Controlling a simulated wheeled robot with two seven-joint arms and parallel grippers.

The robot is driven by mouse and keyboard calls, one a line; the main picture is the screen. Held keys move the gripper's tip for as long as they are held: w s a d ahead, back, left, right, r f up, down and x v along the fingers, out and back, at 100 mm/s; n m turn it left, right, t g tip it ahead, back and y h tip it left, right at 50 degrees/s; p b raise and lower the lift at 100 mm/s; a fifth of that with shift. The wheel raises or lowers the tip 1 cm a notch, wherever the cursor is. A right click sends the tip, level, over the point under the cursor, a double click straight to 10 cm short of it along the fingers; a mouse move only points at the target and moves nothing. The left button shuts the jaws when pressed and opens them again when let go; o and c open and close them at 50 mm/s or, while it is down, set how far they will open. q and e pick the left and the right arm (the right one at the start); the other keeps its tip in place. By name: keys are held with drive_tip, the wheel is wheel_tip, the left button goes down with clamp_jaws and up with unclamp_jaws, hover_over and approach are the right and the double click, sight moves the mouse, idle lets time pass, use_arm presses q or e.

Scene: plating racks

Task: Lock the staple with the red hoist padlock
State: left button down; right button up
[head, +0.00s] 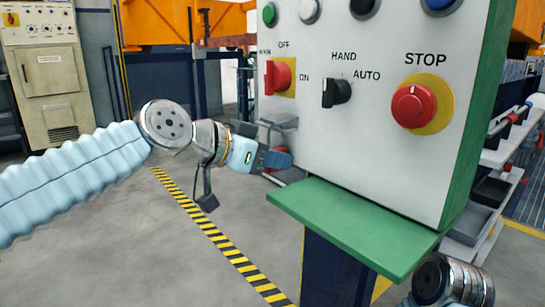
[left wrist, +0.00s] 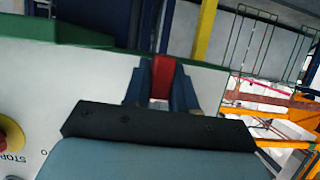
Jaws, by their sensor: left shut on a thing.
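My left gripper (head: 278,158) is at the left edge of the white control panel (head: 365,150), below the red main switch (head: 279,76). In the left wrist view its two blue fingers (left wrist: 162,92) are shut on a red block (left wrist: 162,75), which looks like the body of the red hoist padlock. In the head view the fingers mostly hide the padlock. I cannot make out the staple in either view. Part of my right arm (head: 450,280) shows at the bottom right, but its gripper is out of view.
A green ledge (head: 350,225) juts out below the panel. The panel bears a black HAND/AUTO knob (head: 336,92) and a red STOP button (head: 413,106). Shelves (head: 500,150) stand at the right. A beige cabinet (head: 50,75) stands back left. The floor at left is clear.

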use_arm(q)
drive_tip(key=shift+r+p, duration=1)
drive_tip(key=shift+r, duration=0.3)
idle(0.4)
drive_tip(key=shift+f+b, duration=0.4)
drive_tip(key=c, duration=0.8)
unclamp_jaws()
drive_tip(key=shift+c, duration=0.2)
